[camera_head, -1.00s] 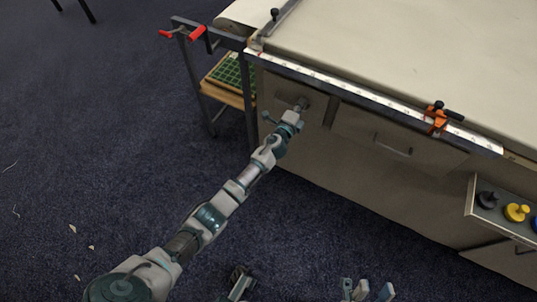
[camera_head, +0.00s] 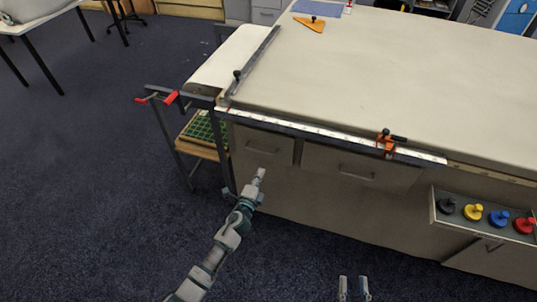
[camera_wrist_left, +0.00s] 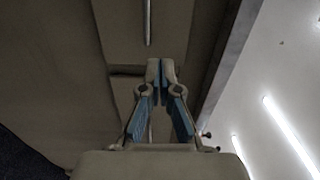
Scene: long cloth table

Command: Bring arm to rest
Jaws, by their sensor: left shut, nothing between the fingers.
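My left arm reaches up from the bottom in the head view, and its left gripper (camera_head: 260,173) is in front of the cabinet below the left drawer's handle. In the left wrist view the left gripper (camera_wrist_left: 161,78) has its blue-padded fingers together, with nothing between them. The left drawer (camera_head: 262,146) looks closed, and the gripper seems apart from its handle. A bar handle (camera_wrist_left: 148,22) shows beyond the fingertips in the wrist view. My right gripper (camera_head: 353,288) shows only at the bottom edge of the head view, its two fingers apart and empty.
The long table (camera_head: 370,70) has a ruler edge with an orange clamp (camera_head: 388,142). A red-handled frame (camera_head: 160,98) and green tray (camera_head: 205,128) stand left. An open drawer (camera_head: 470,222) at right holds several coloured knobbed pieces.

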